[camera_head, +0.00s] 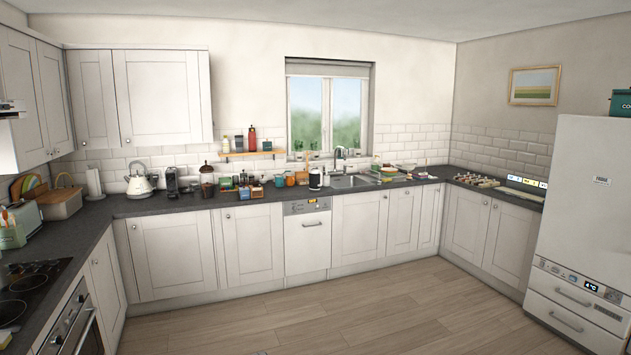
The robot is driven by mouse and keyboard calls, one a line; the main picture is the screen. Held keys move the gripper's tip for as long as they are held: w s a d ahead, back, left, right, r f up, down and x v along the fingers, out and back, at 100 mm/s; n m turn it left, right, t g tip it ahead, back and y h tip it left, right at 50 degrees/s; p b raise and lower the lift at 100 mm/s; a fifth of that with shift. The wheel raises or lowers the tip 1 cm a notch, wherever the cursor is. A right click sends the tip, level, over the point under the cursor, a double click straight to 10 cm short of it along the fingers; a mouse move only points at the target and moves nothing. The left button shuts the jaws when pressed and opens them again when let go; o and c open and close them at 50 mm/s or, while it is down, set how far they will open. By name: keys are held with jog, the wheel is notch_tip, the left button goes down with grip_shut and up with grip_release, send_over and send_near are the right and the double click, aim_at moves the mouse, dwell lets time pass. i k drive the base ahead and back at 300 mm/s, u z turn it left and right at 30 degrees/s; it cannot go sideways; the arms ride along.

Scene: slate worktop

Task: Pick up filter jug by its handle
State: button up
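A small white, jug-like vessel with a dark part (316,179) stands upright on the slate worktop (290,190), just left of the sink. It may be the filter jug, but it is too small in view to be sure. I cannot make out its handle clearly. My gripper is not in view, and nothing of my arm shows near the worktop.
The sink (352,182) is to its right. Mugs (290,180) and small boxes (257,190) crowd its left. A white kettle (138,184) and a dark-topped jar (207,182) stand further left. The wooden floor (330,315) is clear.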

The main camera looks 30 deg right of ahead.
aim_at(314, 175)
jog(key=z, duration=0.3)
jog(key=i, duration=1)
jog(key=z, duration=0.65)
jog(key=i, duration=0.8)
jog(key=z, duration=0.4)
jog(key=i, duration=2.65)
jog(key=u, duration=0.65)
jog(key=i, duration=1.1)
jog(key=u, duration=0.4)
